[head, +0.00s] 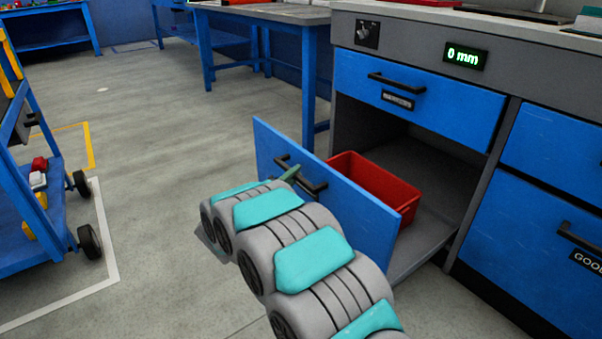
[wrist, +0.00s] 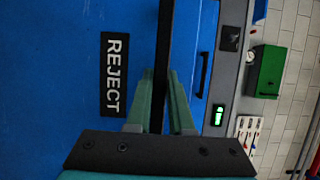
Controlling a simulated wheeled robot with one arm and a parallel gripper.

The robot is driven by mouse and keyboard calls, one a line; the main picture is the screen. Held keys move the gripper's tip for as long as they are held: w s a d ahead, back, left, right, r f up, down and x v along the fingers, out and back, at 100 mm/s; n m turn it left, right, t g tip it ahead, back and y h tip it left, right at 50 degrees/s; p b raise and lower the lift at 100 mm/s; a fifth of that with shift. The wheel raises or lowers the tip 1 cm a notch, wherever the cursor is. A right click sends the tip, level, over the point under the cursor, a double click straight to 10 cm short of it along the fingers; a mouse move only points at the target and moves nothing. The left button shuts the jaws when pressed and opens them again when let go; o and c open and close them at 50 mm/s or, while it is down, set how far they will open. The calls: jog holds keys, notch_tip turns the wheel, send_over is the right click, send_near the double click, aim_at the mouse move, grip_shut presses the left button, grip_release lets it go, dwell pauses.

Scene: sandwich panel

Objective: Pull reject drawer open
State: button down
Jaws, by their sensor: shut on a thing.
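The blue reject drawer (head: 347,212) stands pulled out from the grey cabinet, with a red bin (head: 372,178) inside it. Its black handle (head: 313,181) is on the front face. My gripper (head: 291,172) is at that handle. In the wrist view, the green fingers of my gripper (wrist: 158,100) are closed around the black handle bar (wrist: 165,45), beside the REJECT label (wrist: 114,74) on the blue front. My arm comes up from the lower right in the head view and hides part of the drawer front.
Above is a shut blue drawer (head: 415,95) with a black handle. A display (head: 465,56) reads 0 mm. Another blue front (head: 545,240) marked GOOD is at right. A blue cart (head: 45,200) on wheels stands at left. The floor between is clear.

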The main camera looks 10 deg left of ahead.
jog(key=shift+a+f, duration=0.1)
jog(key=c, duration=0.8)
grip_release()
jog(key=v, duration=0.8)
jog(key=shift+p, duration=0.35)
jog(key=shift+w, duration=0.15)
